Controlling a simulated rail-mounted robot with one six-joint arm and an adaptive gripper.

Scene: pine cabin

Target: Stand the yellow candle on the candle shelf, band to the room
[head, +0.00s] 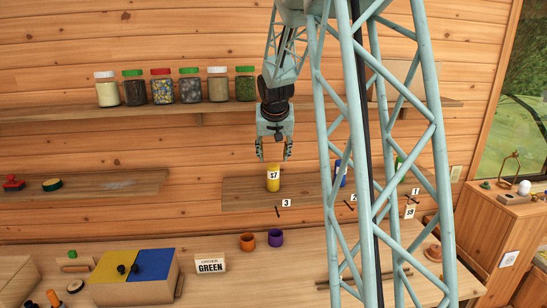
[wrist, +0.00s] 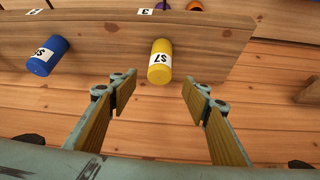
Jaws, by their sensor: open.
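The yellow candle (head: 273,180) stands upright on the candle shelf (head: 240,190), near the tag 3 (head: 286,203). Its white band marked S7 faces the room. The candle also shows in the wrist view (wrist: 160,62), just beyond my fingertips and between their lines. My gripper (head: 273,155) is open and empty, pointing down just above the candle; its spread fingers also show in the wrist view (wrist: 156,84). A blue candle (wrist: 48,56) stands on the same shelf; in the head view it is partly behind my lattice column.
A green candle (head: 399,161) stands farther right, partly hidden. An upper shelf (head: 200,116) with several jars runs behind my arm. The workbench below holds an orange cup (head: 247,241), a purple cup (head: 276,237), a GREEN sign (head: 210,264) and a blue-and-yellow box (head: 135,270).

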